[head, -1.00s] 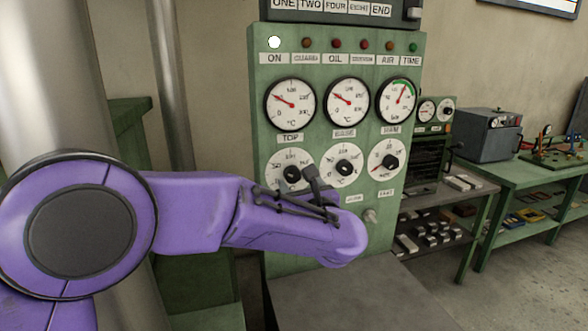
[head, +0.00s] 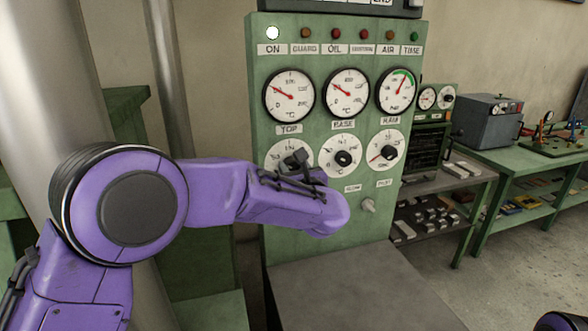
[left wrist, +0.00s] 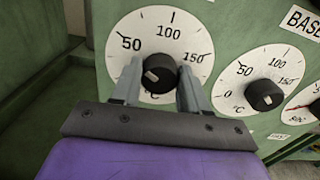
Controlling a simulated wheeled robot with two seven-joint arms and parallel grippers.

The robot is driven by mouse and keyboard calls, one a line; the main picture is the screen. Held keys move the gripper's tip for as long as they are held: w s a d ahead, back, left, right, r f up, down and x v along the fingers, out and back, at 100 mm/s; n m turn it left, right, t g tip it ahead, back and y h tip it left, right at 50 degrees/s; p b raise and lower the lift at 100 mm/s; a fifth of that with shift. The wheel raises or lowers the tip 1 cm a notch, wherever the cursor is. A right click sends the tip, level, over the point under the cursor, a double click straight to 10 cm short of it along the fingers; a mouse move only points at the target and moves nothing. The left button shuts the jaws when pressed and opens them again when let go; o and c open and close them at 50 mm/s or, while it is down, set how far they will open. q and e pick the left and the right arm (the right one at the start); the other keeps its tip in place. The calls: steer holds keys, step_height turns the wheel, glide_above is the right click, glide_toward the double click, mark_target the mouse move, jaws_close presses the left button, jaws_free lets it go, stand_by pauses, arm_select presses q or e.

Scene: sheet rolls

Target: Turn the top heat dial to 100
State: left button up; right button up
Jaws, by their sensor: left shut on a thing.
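The top heat dial (head: 275,156) is a white round scale with a black knob on the green panel, under the TOP label. In the left wrist view the top dial's knob (left wrist: 158,66) sits between my two fingertips, its white mark at the lower left, off the 100. The scale reads 50, 100 and 150. My left gripper (head: 297,160) is shut on this knob and hides much of it in the head view; the fingers also show in the left wrist view (left wrist: 160,88). My right gripper is out of view.
Gauges (head: 289,95) are above, and a grey table surface (head: 355,290) lies below. A green bench (head: 520,175) stands at the right.

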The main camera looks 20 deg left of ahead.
arm_select(q)
steer(key=shift+f+m+b, duration=0.1)
steer(key=shift+m+b, duration=0.8)
steer(key=shift+m, duration=0.4)
steer(key=m+b, duration=0.1)
steer(key=m, duration=0.1)
steer(key=shift+m, duration=0.3)
steer(key=m, duration=0.2)
steer(key=shift+m, duration=0.3)
steer(key=shift+d+m, duration=0.1)
steer(key=shift+m, duration=1.8)
steer(key=o, duration=1.1)
steer(key=shift+c, duration=0.2)
